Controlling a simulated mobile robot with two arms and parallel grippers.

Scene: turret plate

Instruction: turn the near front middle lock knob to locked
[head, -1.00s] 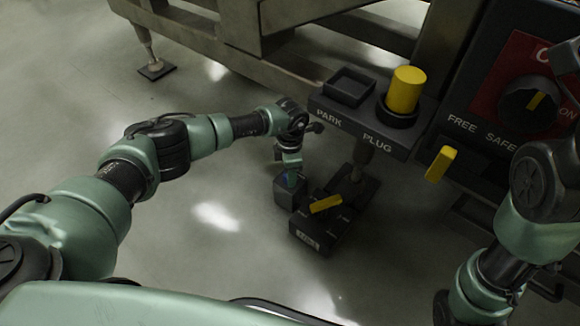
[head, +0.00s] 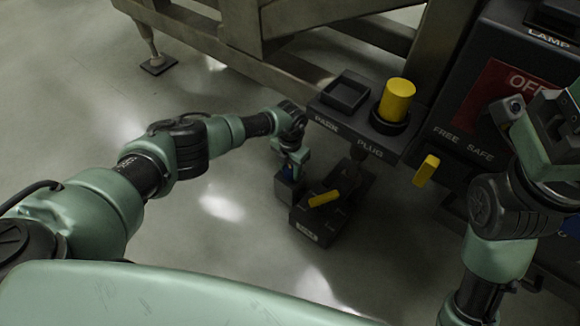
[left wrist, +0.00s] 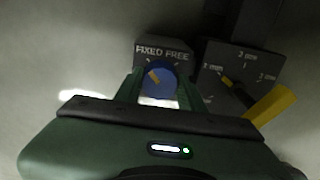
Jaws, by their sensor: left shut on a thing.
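The round blue lock knob (left wrist: 160,84) with a yellow pointer mark sits on a dark block (left wrist: 150,48) lettered FIXED FREE. The mark slants to the upper left, toward FIXED. My left gripper (left wrist: 157,92) is shut on the knob, one green finger on each side. In the head view my left gripper (head: 290,168) reaches down onto the small dark block (head: 287,192), and the knob is mostly hidden there. My right gripper (head: 548,130) is at the right edge in front of the dark panel; its jaw opening is unclear.
Beside the block is a dark box (head: 318,220) with a yellow lever (head: 323,198), also seen in the left wrist view (left wrist: 270,105). Above it is the PARK/PLUG shelf (head: 360,140) with a yellow plug (head: 397,98). A yellow handle (head: 426,170) sticks out at the right.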

